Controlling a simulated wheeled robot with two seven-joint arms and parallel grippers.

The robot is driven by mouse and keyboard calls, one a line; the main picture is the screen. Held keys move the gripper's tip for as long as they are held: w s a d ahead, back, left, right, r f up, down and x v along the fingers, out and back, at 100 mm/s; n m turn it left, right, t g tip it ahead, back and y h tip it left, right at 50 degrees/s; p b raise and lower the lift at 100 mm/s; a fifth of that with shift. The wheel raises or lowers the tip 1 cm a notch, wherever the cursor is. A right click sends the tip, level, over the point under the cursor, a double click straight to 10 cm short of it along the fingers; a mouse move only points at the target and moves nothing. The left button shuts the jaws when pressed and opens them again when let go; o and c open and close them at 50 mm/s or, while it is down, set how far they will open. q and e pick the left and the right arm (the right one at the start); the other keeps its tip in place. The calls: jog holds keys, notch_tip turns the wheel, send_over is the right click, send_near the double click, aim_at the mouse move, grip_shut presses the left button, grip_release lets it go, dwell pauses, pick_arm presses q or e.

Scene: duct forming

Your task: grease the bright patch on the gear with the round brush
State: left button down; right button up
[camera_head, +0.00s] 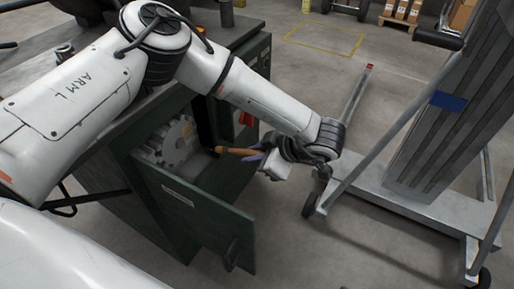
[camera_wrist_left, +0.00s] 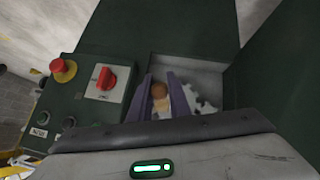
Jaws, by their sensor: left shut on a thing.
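The pale grey toothed gear (camera_head: 172,142) sits inside the open bay of the dark green cabinet. In the left wrist view a small part of the gear (camera_wrist_left: 204,106) shows behind the fingers. My left gripper (camera_head: 258,157) is shut on the round brush (camera_head: 234,151), whose orange-brown wooden body points left toward the bay. The wrist view shows the round brush (camera_wrist_left: 160,92) between the two purple fingers of my left gripper (camera_wrist_left: 164,97). The brush's tip is at the bay opening, apart from the gear in the head view.
The cabinet's green panel (camera_head: 196,208) stands open below the bay. A red switch (camera_wrist_left: 106,79) and a red mushroom button (camera_wrist_left: 63,70) are on the cabinet face. A wheeled lift frame (camera_head: 420,195) stands to the right. Floor between them is open.

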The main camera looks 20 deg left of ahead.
aim_at(224, 150)
pick_arm(q)
jog(key=shift+s+a+f+n+y, duration=0.4)
jog(key=shift+s+a+f+n, duration=0.1)
jog(key=shift+a+n, duration=0.25)
jog(key=shift+t, duration=0.3)
jog(key=shift+w+a, duration=0.1)
jog(key=shift+a, duration=3.2)
